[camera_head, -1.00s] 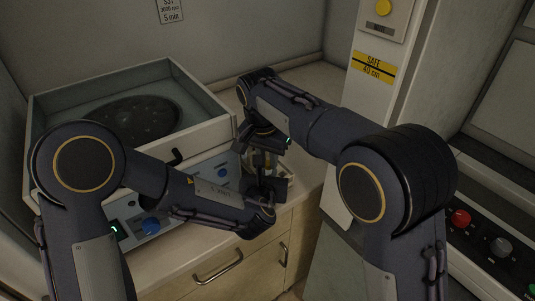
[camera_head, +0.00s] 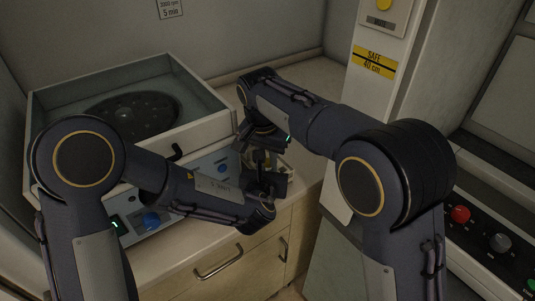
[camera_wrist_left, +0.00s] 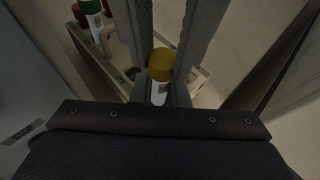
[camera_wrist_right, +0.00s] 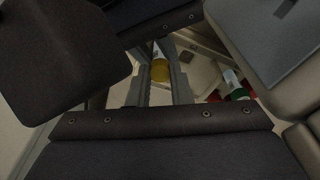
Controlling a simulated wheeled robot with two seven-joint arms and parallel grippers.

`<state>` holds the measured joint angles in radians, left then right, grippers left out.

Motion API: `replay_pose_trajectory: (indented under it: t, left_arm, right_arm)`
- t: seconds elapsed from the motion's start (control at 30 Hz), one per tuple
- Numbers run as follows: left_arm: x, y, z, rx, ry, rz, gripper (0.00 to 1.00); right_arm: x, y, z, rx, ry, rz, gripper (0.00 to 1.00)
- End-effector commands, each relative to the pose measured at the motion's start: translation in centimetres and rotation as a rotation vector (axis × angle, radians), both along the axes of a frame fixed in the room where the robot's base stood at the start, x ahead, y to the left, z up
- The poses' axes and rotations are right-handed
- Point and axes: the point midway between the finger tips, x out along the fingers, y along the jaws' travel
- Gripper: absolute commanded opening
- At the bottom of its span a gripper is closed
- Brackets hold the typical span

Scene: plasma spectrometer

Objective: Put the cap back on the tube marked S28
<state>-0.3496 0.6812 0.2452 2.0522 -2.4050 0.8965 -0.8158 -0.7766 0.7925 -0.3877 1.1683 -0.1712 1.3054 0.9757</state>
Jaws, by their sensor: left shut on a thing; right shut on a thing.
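A yellow cap (camera_wrist_left: 160,64) sits at the top end of a white-labelled tube (camera_wrist_left: 159,93) in the left wrist view. The label is not readable. My left gripper (camera_wrist_left: 160,88) is shut on the tube. My right gripper (camera_wrist_right: 160,80) is shut on the yellow cap, also seen in the right wrist view (camera_wrist_right: 160,71), with the tube (camera_wrist_right: 158,50) beyond it. Cap and tube look lined up and touching; I cannot tell how firmly the cap is seated. In the head view the two grippers meet over the counter, and the arms mostly hide tube and cap.
A pale rack (camera_wrist_left: 203,78) below the grippers holds tubes with green (camera_wrist_left: 90,6) and red (camera_wrist_left: 78,12) caps. An open centrifuge (camera_head: 205,140) stands at the left. A white column (camera_head: 372,100) with a yellow sign rises at the right. The counter behind is clear.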

Motion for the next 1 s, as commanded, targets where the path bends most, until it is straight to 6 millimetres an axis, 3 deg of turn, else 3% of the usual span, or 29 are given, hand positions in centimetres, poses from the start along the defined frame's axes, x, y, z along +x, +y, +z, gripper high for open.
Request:
replay_pose_trajectory:
  t: [0.13, 0.17, 0.33, 0.67, 0.77, 1.0]
  left_arm:
    - [0.0, 0.0, 0.0, 0.000, 0.000, 0.000, 0.00]
    - [0.0, 0.0, 0.0, 0.000, 0.000, 0.000, 0.00]
    - [0.0, 0.0, 0.0, 0.000, 0.000, 0.000, 0.00]
    - [0.0, 0.0, 0.0, 0.000, 0.000, 0.000, 0.00]
    - [0.0, 0.0, 0.0, 0.000, 0.000, 0.000, 0.00]
    - [0.0, 0.0, 0.0, 0.000, 0.000, 0.000, 0.00]
  right_arm:
    - [0.0, 0.0, -0.3, -0.001, 0.001, 0.001, 0.00]
    - [0.0, 0.0, -0.3, -0.001, 0.001, 0.001, 0.22]
    - [0.0, 0.0, -0.3, -0.001, 0.001, 0.001, 0.44]
    - [0.0, 0.0, 0.1, 0.000, -0.001, 0.001, 0.44]
    - [-0.1, 0.2, 1.2, 0.001, -0.002, 0.001, 0.44]
    - [-0.8, 0.5, 6.2, 0.003, -0.005, 0.002, 0.44]
